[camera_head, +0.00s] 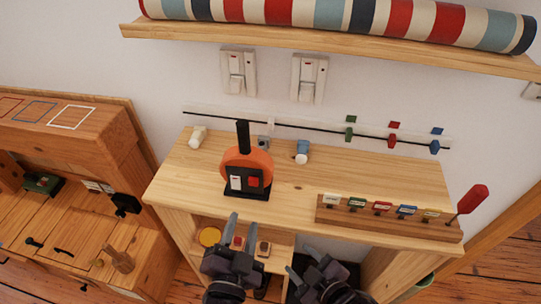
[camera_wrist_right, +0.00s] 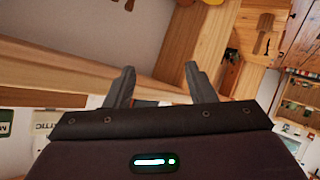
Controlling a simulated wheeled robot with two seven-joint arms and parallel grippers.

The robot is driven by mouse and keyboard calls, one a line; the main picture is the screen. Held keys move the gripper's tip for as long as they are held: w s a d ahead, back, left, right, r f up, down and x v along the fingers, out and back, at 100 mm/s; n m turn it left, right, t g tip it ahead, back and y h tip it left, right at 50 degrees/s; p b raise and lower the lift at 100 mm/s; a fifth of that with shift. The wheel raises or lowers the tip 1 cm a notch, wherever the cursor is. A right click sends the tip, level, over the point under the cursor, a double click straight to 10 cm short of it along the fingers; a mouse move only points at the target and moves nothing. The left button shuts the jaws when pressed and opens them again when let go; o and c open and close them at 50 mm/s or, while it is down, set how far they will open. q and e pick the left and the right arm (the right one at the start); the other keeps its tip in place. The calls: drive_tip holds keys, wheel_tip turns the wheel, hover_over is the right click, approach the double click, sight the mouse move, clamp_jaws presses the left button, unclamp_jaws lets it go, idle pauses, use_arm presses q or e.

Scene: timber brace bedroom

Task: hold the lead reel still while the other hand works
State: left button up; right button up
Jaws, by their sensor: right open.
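The lead reel (camera_head: 262,160), orange and round with a black handle and black base, stands upright on the wooden desk top in the head view. Its front has a white and a red switch. My left gripper (camera_head: 241,221) is just below and in front of the reel, fingers apart, empty and not touching it. My right gripper (camera_head: 303,258) is lower and to the right, in front of the desk edge. In the right wrist view its open fingers (camera_wrist_right: 160,70) hold nothing. The reel is not seen in that view.
A wooden rack (camera_head: 385,222) with several coloured tags and a red-handled screwdriver (camera_head: 473,198) stand at the desk's right. A white plug (camera_head: 198,136) and a blue-white one (camera_head: 302,151) lie near the wall. Wall sockets (camera_head: 238,72) are above. The desk middle is clear.

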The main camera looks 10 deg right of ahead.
wheel_tip(320, 180, up, 6)
drive_tip(key=w+a+t+y, duration=0.1)
drive_tip(key=w+a, duration=0.1)
drive_tip(key=m+t+y, duration=0.2)
drive_tip(key=y, duration=0.4)
approach(248, 142)
drive_tip(key=x, duration=0.4)
drive_tip(key=shift+w+r+g, duration=0.1)
drive_tip(key=shift+w+g, duration=0.05)
drive_tip(key=shift+g, duration=0.15)
drive_tip(key=x, duration=0.7)
drive_tip(key=shift+w+a, duration=0.1)
drive_tip(key=shift+w, duration=0.05)
